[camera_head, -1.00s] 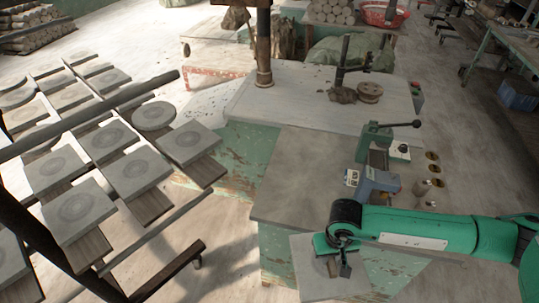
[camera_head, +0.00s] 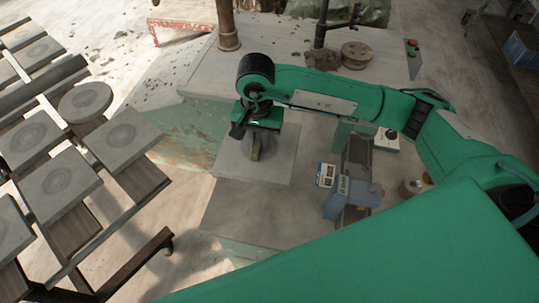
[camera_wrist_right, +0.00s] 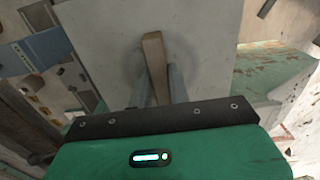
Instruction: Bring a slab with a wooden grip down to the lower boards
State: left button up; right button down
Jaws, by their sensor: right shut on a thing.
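My right gripper (camera_head: 256,146) is shut on the wooden grip (camera_head: 257,150) of a square grey slab (camera_head: 280,160). The slab hangs flat under the gripper and overlaps the worktable's left part in the head view; its height above the top is hard to tell. In the right wrist view the fingers (camera_wrist_right: 159,88) stand either side of the wooden grip (camera_wrist_right: 154,60), with the pale slab (camera_wrist_right: 105,35) behind. Wooden boards (camera_head: 140,178) of a rack are at the left, carrying several grey slabs with round marks (camera_head: 55,183). My left gripper is out of view.
The worktable (camera_head: 240,215) holds a blue-grey device (camera_head: 345,195) right of the slab and a brown round piece (camera_head: 357,55) at the back. A dark post (camera_head: 228,25) rises behind. Bare floor shows between rack and table.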

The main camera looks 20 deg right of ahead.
notch_tip(320, 180, down, 7)
jog(key=p, duration=0.3)
jog(key=shift+s+a, duration=0.1)
jog(key=shift+s, duration=0.05)
jog(key=shift+f+p, duration=1.8)
jog(key=shift+f, duration=4.3)
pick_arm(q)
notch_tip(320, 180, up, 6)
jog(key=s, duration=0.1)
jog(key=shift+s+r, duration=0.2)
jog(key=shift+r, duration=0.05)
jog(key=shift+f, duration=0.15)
pick_arm(e)
jog(key=shift+f, duration=0.15)
jog(key=c, duration=1.8)
grip_release()
jog(key=shift+f, duration=0.1)
jog(key=o, duration=0.5)
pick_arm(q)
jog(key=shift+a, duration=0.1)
